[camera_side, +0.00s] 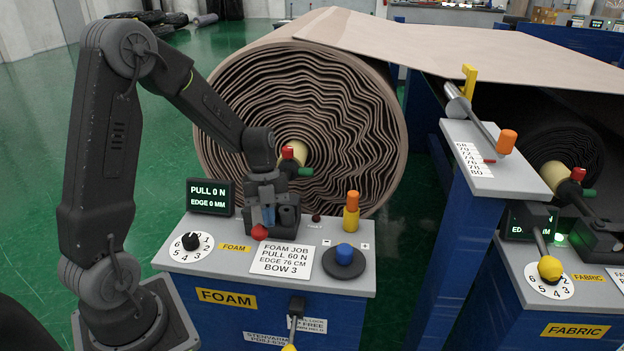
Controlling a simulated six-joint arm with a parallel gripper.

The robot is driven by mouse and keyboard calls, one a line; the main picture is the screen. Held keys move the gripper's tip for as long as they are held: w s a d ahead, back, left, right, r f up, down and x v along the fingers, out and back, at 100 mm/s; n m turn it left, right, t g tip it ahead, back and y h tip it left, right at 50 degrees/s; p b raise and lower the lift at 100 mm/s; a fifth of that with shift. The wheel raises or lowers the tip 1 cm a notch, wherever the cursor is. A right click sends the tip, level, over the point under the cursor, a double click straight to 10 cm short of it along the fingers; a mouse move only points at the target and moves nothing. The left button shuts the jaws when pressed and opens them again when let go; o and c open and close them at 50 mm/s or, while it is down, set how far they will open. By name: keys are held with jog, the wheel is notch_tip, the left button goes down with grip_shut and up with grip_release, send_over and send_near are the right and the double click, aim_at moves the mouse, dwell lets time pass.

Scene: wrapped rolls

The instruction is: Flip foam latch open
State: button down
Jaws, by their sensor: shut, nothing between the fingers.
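The foam station is a blue cabinet with a grey top (205,262) and a yellow FOAM label (227,297). My gripper (268,222) is shut and empty, pointing down over the back middle of this top. A dark block (288,218) stands right beside the fingers, with a red knob (260,232) just in front of them. I cannot tell whether the fingers touch either. On the cabinet front is a black lever mount (297,306) with a yellow-ended handle (289,347), partly cut off by the frame. No part is clearly labelled as the latch.
The top also holds a dial (190,242), a PULL display (210,196), a job card (283,259), a blue knob (344,252) and an orange-topped yellow post (351,212). A large foam roll (300,85) stands behind. A grey-topped post (490,165) and the FABRIC station (577,331) stand right.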

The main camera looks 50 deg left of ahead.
jog(key=shift+s+a+m+g, duration=0.15)
jog(key=shift+s+a+m, duration=0.1)
jog(key=shift+s+m, duration=0.3)
jog(key=shift+s+a+m+g, duration=0.15)
jog(key=shift+s+a+m, duration=0.15)
jog(key=shift+s, duration=0.3)
jog(key=shift+w, duration=0.1)
jog(key=shift+w+d+r, duration=0.1)
jog(key=shift+w, duration=0.25)
jog(key=w+r, duration=0.6)
jog(key=r, duration=0.4)
jog(key=shift+d, duration=0.4)
jog(key=shift+r, duration=0.1)
